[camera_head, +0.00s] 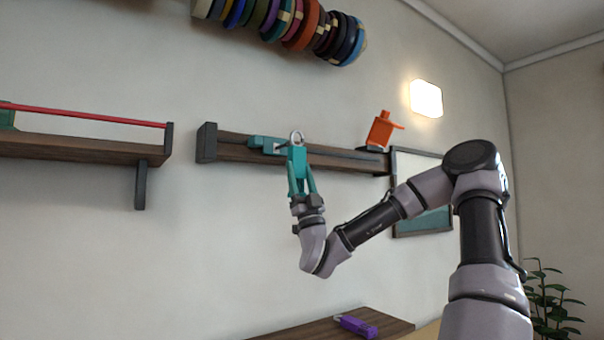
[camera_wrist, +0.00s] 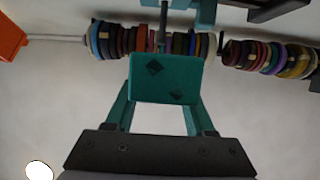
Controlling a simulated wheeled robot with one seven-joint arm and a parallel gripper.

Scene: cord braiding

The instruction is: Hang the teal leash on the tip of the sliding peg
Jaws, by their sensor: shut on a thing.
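The teal leash (camera_head: 297,157) is a teal block with a metal ring (camera_head: 297,138) on top. My gripper (camera_head: 300,178), with teal fingers, is shut on the block from below and holds it upright in front of the wall rail. In the wrist view the leash block (camera_wrist: 165,78) fills the middle, with the ring edge-on as a dark upright bar (camera_wrist: 163,28) above it. The sliding peg (camera_head: 264,144) is a teal piece on the rail, just left of the ring; its teal body (camera_wrist: 206,12) shows at the wrist view's top. I cannot tell whether the ring is around or beside its tip.
The wooden rail (camera_head: 232,150) runs along the wall, with an orange piece (camera_head: 381,131) at its right end. A shelf (camera_head: 80,149) with a red rod is at left. Several spools (camera_head: 305,25) hang above. A purple item (camera_head: 357,326) lies on a wooden surface below.

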